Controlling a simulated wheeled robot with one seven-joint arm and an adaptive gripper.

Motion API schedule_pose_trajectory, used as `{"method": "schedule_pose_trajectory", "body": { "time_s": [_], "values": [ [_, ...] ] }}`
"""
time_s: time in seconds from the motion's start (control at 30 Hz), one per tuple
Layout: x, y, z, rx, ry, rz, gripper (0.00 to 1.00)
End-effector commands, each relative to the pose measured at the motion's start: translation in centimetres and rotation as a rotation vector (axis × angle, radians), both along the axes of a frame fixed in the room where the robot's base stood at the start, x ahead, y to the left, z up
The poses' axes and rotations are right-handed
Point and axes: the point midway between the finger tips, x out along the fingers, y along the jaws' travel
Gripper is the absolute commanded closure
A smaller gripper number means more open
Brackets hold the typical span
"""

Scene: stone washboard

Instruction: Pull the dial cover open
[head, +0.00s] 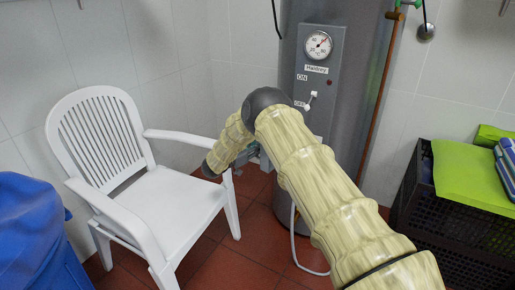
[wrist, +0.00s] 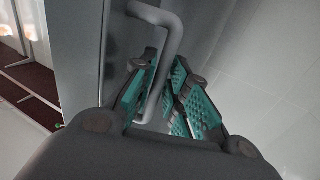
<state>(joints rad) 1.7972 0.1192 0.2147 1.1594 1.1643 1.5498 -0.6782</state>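The thermometer dial (head: 318,44) sits on a grey upright panel (head: 337,66) on the front of a grey cylindrical tank. My gripper (head: 256,152) is low beside the tank in the head view, mostly hidden behind my arm. In the wrist view, a bent grey bar handle (wrist: 170,55) stands by a grey metal surface (wrist: 84,50). My gripper's teal-padded fingers (wrist: 168,85) lie on both sides of the bar. Whether they press on it is unclear. I cannot make out a separate cover edge.
A white plastic chair (head: 170,200) stands left of the tank, close to my gripper. A copper pipe (head: 378,105) runs down the tank's right side. A black crate (head: 440,215) with a green cushion (head: 470,170) is at right. A blue bag (head: 35,235) is at left.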

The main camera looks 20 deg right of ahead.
Motion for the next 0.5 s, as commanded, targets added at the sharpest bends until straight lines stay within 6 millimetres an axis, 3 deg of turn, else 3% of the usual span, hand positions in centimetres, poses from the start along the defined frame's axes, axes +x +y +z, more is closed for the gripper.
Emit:
{"method": "schedule_pose_trajectory", "body": {
  "time_s": [0.33, 0.5],
  "values": [
    [-0.09, -0.19, 0.0, 0.0, 0.0, -0.002, 0.69],
    [-0.26, 0.77, -0.02, 0.0, 0.001, -0.001, 0.69]
  ]
}}
